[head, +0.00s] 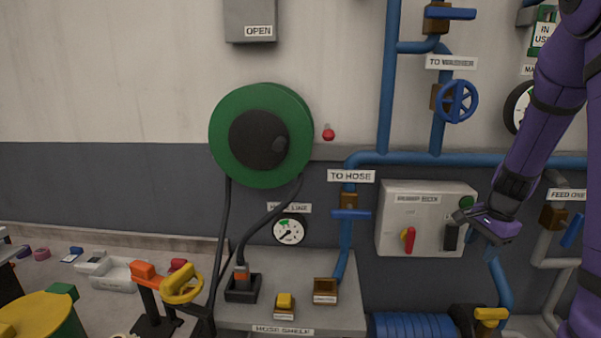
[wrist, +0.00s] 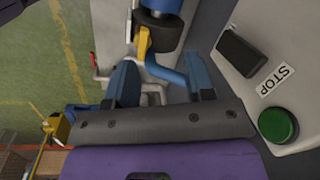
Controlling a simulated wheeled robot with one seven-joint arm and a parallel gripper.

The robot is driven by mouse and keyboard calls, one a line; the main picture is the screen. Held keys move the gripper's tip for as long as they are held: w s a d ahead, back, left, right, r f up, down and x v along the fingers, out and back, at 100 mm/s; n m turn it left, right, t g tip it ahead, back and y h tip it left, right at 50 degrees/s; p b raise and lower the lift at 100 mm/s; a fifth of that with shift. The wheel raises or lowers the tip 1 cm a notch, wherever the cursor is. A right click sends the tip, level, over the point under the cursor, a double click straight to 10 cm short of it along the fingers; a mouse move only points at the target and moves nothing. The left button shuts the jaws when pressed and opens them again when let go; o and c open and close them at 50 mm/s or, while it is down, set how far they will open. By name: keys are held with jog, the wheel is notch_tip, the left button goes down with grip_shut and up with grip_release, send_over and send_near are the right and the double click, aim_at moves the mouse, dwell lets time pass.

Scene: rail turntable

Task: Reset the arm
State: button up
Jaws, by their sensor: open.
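My purple arm comes in at the right of the head view, with my gripper (head: 472,222) in front of the right part of the grey switch box (head: 392,228). In the wrist view my gripper (wrist: 162,85) has two blue fingers spread apart with nothing between them. The box carries a red lever (head: 408,239), a green button (head: 466,202) and a black part (head: 451,236). The green button also shows in the wrist view (wrist: 278,125), close to the right of my gripper, beside a STOP label (wrist: 275,79).
A green hose reel (head: 220,135) hangs on the wall at left. Blue pipes (head: 388,90) with valves run across the wall. A hose shelf (head: 340,300) stands below. A yellow-handled valve (head: 490,317) is under my gripper. Floor (wrist: 40,50) is open at left in the wrist view.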

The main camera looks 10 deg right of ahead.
jog(key=s+a+r+n+t, duration=0.1)
jog(key=s+a+r+n, duration=0.25)
jog(key=a+r, duration=0.35)
jog(key=s+a+r+n+t, duration=0.1)
jog(key=s+a+r+n, duration=0.2)
jog(key=a+r+n, duration=0.3)
jog(key=s+a+r+n, duration=0.3)
jog(key=s+a, duration=0.1)
jog(key=s, duration=0.3)
jog(key=s+a+r+n+t+h, duration=0.1)
jog(key=s+a+r+n, duration=0.2)
jog(key=s, duration=0.4)
jog(key=shift+a+r+t, duration=0.3)
jog(key=shift+a+r, duration=0.4)
jog(key=shift+a, duration=0.1)
jog(key=shift+n, duration=0.25)
